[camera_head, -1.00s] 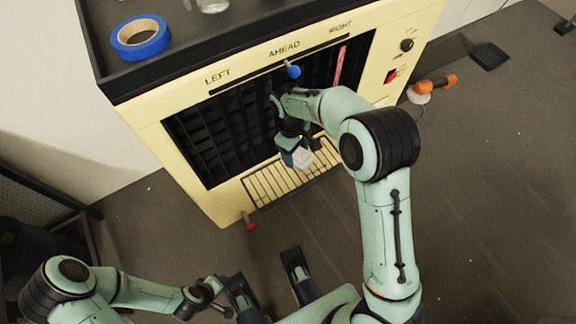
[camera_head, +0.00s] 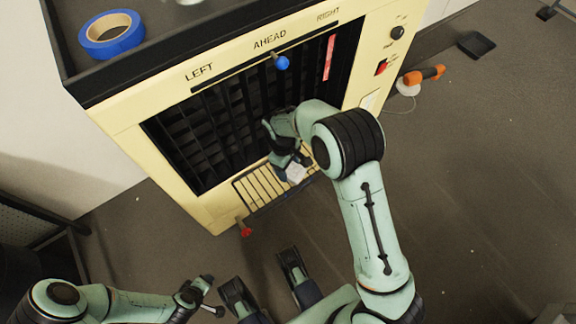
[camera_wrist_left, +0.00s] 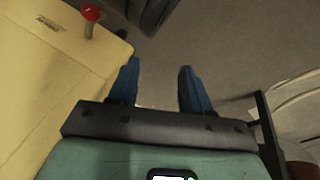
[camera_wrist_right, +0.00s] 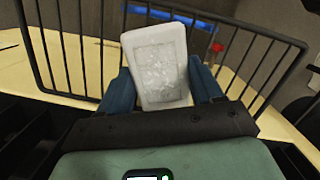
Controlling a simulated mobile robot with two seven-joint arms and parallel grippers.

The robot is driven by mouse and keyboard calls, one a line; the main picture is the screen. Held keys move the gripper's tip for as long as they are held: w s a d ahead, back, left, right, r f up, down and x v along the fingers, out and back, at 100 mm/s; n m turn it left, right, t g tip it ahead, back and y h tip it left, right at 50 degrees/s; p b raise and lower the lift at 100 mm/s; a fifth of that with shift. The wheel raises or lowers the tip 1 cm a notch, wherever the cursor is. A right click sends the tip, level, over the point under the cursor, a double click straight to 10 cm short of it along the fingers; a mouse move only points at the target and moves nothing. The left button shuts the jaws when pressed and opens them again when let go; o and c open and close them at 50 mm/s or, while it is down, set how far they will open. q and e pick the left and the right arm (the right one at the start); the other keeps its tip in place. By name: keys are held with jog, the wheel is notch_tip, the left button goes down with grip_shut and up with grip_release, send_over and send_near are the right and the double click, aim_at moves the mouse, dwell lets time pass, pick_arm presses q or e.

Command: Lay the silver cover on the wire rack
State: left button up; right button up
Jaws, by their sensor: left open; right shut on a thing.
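The silver cover (camera_wrist_right: 159,62) is a pale grey rectangular plate with a raised rim. My right gripper (camera_wrist_right: 162,80) is shut on it, with a blue finger on each side. In the head view the cover (camera_head: 296,173) is at the right part of the wire rack (camera_head: 262,190), a dark barred rack low on the cream machine's front. The rack's dark bars also show in the right wrist view (camera_wrist_right: 266,70). I cannot tell whether cover and rack touch. My left gripper (camera_wrist_left: 158,75) is open and empty, away from the rack; its arm shows low left in the head view.
The cream machine (camera_head: 120,125) has a dark louvred opening (camera_head: 205,135), a blue slider knob (camera_head: 282,63) and a red knob (camera_head: 243,229) low in front. Blue tape (camera_head: 112,34) lies on its dark top. An orange-handled tool (camera_head: 424,74) is at its right. The floor at right is mostly clear.

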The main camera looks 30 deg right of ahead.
jog(key=o, duration=1.2)
jog(key=shift+f, duration=0.1)
pick_arm(q)
jog(key=shift+s+f, duration=0.1)
jog(key=shift+s, duration=0.05)
pick_arm(e)
jog(key=shift+o, duration=0.2)
jog(key=shift+r, duration=0.25)
jog(key=r, duration=0.2)
jog(key=r+p, duration=0.1)
jog(key=r, duration=0.2)
jog(key=w+r+p, duration=0.1)
jog(key=r, duration=0.1)
jog(key=shift+a+r, duration=0.2)
jog(key=shift+a, duration=0.05)
pick_arm(q)
jog(key=shift+g+h, duration=0.3)
jog(key=shift+g, duration=0.2)
jog(key=s+d+r, duration=0.1)
jog(key=s+r, duration=0.1)
jog(key=s, duration=0.1)
jog(key=shift+d+r, duration=0.2)
jog(key=shift+d, duration=0.2)
